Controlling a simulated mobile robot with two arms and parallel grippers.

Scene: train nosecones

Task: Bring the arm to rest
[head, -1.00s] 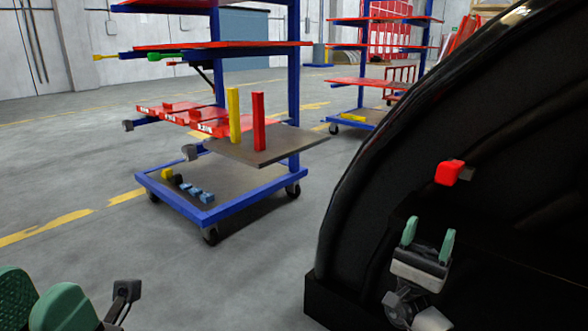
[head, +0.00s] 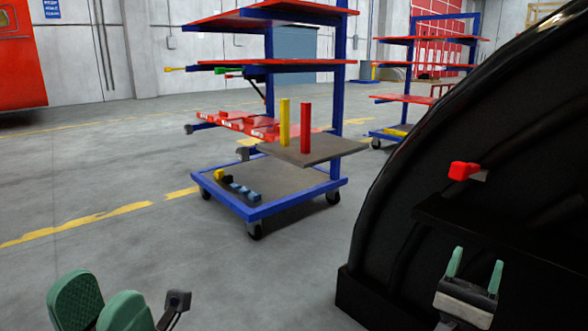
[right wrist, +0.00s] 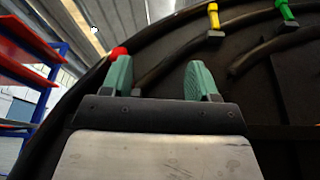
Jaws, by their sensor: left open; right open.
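My right gripper (head: 474,269) is open and empty in front of the black nosecone (head: 400,225) in the head view. Its green fingers stand apart in the right wrist view (right wrist: 160,80) too, with nothing between them. A red clamp-like piece (head: 463,171) sits on the nosecone above the right gripper; its red tip (right wrist: 118,53) shows just behind the left finger in the right wrist view. My left gripper (head: 100,305) is at the bottom left of the head view, open and empty, its fingers partly cut off by the frame edge.
A blue cart (head: 262,208) with red shelves stands left of the nosecone, holding a yellow and a red upright block. A second blue rack (head: 410,128) stands behind. Yellow (right wrist: 214,18) and green (right wrist: 287,12) pieces sit on the nosecone. The floor at left is clear.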

